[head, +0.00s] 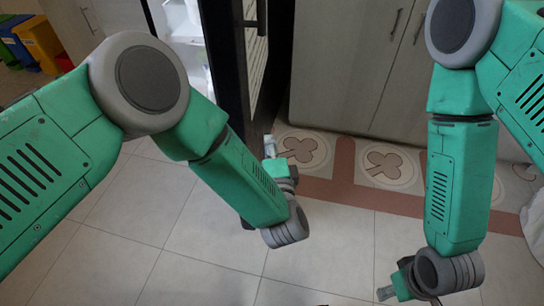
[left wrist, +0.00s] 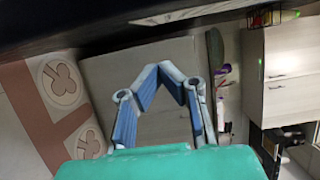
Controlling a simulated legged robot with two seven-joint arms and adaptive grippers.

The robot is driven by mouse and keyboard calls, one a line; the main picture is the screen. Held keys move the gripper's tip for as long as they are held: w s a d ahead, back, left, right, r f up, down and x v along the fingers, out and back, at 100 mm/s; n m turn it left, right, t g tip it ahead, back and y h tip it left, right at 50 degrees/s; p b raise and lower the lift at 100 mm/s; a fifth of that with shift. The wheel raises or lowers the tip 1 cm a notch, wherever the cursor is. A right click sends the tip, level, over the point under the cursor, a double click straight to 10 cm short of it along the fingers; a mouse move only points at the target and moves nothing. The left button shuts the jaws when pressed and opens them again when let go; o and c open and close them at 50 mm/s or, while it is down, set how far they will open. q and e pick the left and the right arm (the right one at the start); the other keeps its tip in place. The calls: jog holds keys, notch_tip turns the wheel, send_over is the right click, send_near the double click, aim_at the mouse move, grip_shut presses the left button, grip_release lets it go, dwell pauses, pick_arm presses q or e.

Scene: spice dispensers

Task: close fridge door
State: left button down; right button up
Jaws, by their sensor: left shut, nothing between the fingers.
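The fridge stands open at the top of the head view, with its bright white interior (head: 187,32) showing to the left of the dark fridge door (head: 224,60). A handle (head: 259,17) shows near the door's upper right. My left gripper (head: 269,146) is beside the door's lower right edge, partly hidden by its own wrist; I cannot tell whether it touches the door. In the left wrist view its finger pads (left wrist: 165,75) meet at the tips with nothing between them. My right gripper (head: 386,293) is low at the right, away from the door; its finger opening is unclear.
Grey wooden cabinets (head: 345,60) stand right of the door, above patterned floor tiles (head: 390,165). Coloured bins (head: 40,42) stand at the far left. A white rounded object (head: 534,225) is at the right edge. The tiled floor (head: 190,235) in front is clear.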

pick_arm(q)
jog(key=w+a+b, duration=0.1)
jog(key=w+a, duration=0.3)
jog(key=shift+w+b, duration=0.3)
jog(key=shift+b, duration=0.1)
jog(key=shift+a, duration=0.1)
